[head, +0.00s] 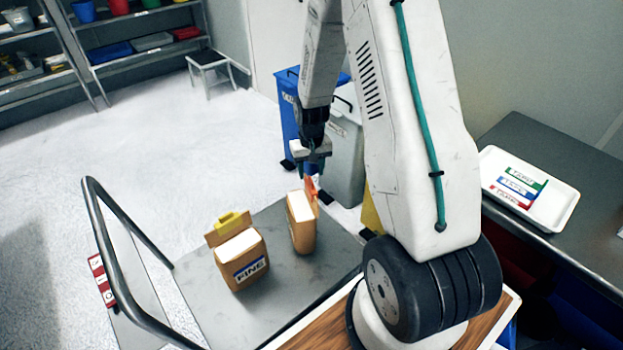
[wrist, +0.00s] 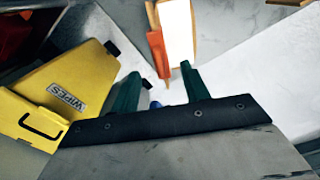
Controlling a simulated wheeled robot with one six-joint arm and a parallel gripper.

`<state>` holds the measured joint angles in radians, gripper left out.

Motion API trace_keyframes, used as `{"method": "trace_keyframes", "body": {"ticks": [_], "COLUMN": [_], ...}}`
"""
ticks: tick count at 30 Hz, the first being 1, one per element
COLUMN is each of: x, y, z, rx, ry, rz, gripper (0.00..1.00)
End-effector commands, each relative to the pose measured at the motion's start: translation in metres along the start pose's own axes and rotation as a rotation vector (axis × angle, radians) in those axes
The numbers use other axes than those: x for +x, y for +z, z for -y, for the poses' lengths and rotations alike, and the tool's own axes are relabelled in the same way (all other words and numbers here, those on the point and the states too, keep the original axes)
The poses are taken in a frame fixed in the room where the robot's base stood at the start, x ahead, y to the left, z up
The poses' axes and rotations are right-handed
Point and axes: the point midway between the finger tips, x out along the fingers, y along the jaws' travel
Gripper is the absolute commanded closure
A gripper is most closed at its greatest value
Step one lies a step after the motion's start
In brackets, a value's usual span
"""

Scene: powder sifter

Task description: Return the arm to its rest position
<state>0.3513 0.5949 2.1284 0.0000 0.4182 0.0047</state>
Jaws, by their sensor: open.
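My gripper (head: 312,170) hangs pointing down just above the second bag (head: 303,232), which stands on the grey cart top. In the wrist view, its two green fingers (wrist: 160,72) are apart with nothing held between them. The orange clip (head: 311,189) on that bag is right by the fingertips. In the wrist view, the lower end of the orange clip (wrist: 157,52) lines up with the gap between the fingers; I cannot tell whether they touch. My arm reaches up and over from its base at the right.
A brown bag labelled FINE (head: 249,273) with a yellow clip (head: 229,219) stands to the left. The cart has a dark handle rail (head: 108,240). Blue and grey bins stand behind. A white tray (head: 556,212) lies on the right bench. A yellow WIPES box (wrist: 62,85) shows in the wrist view.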

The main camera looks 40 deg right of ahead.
Motion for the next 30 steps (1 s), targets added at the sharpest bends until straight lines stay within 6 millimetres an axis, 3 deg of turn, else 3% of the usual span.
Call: {"method": "trace_keyframes", "body": {"ticks": [3,11,15,23,30], "x": [-0.009,-0.011,-0.012,-0.095,-0.182], "y": [0.000,0.005,0.041,0.099,0.158], "z": [0.000,0.000,0.000,0.016,0.036], "rx": [0.000,0.000,-0.001,-0.044,-0.112], "ry": [0.000,0.000,0.000,0.006,0.015], "rz": [-0.001,0.024,0.146,0.244,0.246], "gripper": [0.54,0.54,0.54,0.54,0.54]}}
